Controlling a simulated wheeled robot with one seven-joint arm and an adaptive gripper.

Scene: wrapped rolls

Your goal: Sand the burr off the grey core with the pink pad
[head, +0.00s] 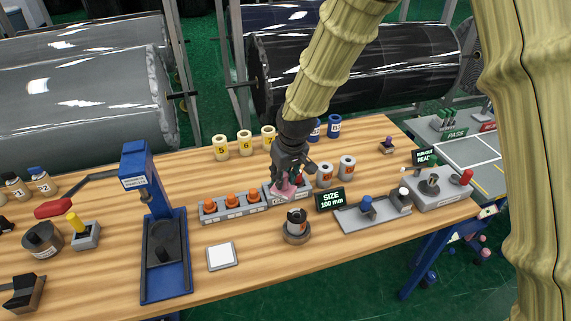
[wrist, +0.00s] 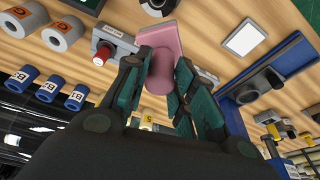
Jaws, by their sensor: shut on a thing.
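My gripper (head: 287,172) is shut on the pink pad (head: 285,189), holding it by its narrower handle. In the wrist view the pad (wrist: 160,40) shows its wide face end pointing away from my gripper (wrist: 160,85). The pad is over the grey block with the red knob. A grey core (head: 297,219) with a dark top stands upright on a round brown base, in front of the pad and apart from it. Part of it shows at the top edge of the wrist view (wrist: 156,5). A burr is too small to make out.
Two grey rolls with orange labels (head: 347,167) stand right of my gripper. A tray of orange knobs (head: 232,205) lies to the left. A SIZE display (head: 330,199), a white square (head: 221,256) and a blue press (head: 166,255) are near. Bare wood lies in front.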

